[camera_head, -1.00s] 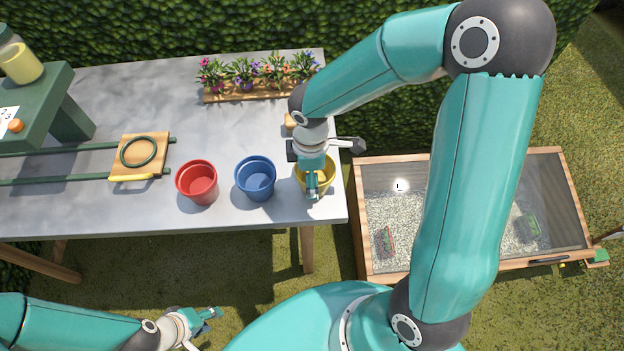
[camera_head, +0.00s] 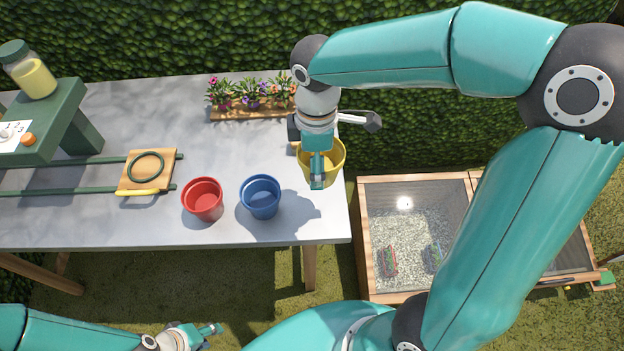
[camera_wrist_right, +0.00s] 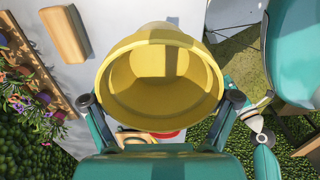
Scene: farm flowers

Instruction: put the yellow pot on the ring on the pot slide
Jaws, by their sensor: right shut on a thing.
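The yellow pot (camera_head: 334,154) is at the right end of the grey table, raised a little, and partly hidden by my right gripper (camera_head: 318,170). In the right wrist view the pot (camera_wrist_right: 160,78) sits between the two fingers of my right gripper (camera_wrist_right: 160,105), which is shut on it. The pot slide's wooden carriage (camera_head: 137,184) with a dark green ring (camera_head: 146,167) on top stands at the left of the table on two green rails (camera_head: 90,190). My left gripper (camera_head: 207,335) is low at the bottom left, off the table and away from the pots; its fingers are too small to judge.
A red pot (camera_head: 203,199) and a blue pot (camera_head: 261,197) stand between the yellow pot and the slide. A flower rack (camera_head: 252,112) lies at the back. A green stand (camera_head: 62,118) is at the left. A glass-topped wooden box (camera_head: 364,225) is beyond the table's right end.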

